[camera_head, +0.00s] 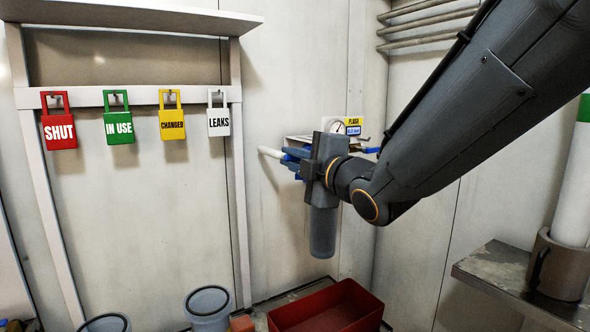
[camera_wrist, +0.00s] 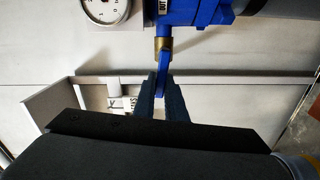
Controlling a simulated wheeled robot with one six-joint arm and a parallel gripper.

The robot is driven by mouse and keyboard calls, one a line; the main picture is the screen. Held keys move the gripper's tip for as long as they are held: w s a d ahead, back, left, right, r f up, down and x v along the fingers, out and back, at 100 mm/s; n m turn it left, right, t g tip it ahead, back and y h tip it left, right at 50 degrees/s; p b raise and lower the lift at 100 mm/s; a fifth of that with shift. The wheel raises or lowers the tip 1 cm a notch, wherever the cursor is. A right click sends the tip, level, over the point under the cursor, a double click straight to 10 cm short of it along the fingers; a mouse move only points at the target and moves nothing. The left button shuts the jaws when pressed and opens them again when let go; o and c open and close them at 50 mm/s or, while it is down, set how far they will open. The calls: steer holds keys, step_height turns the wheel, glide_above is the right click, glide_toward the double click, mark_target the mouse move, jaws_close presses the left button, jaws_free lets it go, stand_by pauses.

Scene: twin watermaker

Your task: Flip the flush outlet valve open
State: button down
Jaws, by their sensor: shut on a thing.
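The flush outlet valve appears as a blue body (camera_wrist: 195,12) with a brass stem (camera_wrist: 164,44) at the top of the wrist view. A blue lever (camera_wrist: 163,80) hangs below the stem. My gripper (camera_wrist: 163,88) is shut on this lever, with a dark finger on each side of it. In the head view, my gripper (camera_head: 292,157) is at the wall by the pipework, left of the gauge. There my wrist and arm hide most of the valve. The lever's full angle is hard to tell.
Tags hang on a rack (camera_head: 150,96) at left. A metal shelf (camera_head: 490,270) is at right.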

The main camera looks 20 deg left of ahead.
steer(key=shift+f+n+b, duration=0.4)
steer(key=shift+n+b, duration=0.4)
steer(key=shift+b, duration=0.1)
steer(key=c, duration=2.1)
jaws_free()
steer(key=shift+s, duration=0.1)
steer(key=shift+v, duration=3.85)
steer(key=shift+d, duration=0.1)
